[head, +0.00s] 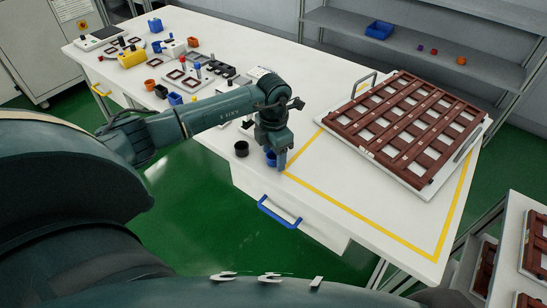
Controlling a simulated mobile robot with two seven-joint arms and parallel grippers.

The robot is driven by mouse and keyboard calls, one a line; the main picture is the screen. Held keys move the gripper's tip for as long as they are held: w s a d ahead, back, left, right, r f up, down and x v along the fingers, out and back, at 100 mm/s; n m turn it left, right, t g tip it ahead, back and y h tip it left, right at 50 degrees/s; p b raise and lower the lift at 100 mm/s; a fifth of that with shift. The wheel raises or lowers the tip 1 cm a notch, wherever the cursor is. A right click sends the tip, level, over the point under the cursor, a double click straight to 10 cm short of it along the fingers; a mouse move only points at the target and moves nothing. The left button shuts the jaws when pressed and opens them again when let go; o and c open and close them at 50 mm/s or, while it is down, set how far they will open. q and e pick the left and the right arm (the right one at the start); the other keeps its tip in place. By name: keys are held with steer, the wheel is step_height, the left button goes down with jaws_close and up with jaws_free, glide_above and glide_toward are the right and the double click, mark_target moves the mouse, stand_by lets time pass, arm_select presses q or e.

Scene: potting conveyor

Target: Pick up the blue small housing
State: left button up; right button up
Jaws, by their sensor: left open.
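A small blue housing (270,160) stands on the white table near its front edge, partly hidden by my left gripper. My left gripper (277,157) points down right at it, with its fingertips at the housing's height. The gripper is open; whether the fingers touch the housing cannot be told from this view. My right gripper is not in view.
A black cup (242,149) stands just left of the blue housing. A white tray with a brown grid (408,128) fills the table's right part, within yellow tape lines (380,235).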

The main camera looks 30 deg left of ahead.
arm_select(q)
steer(key=c, duration=1)
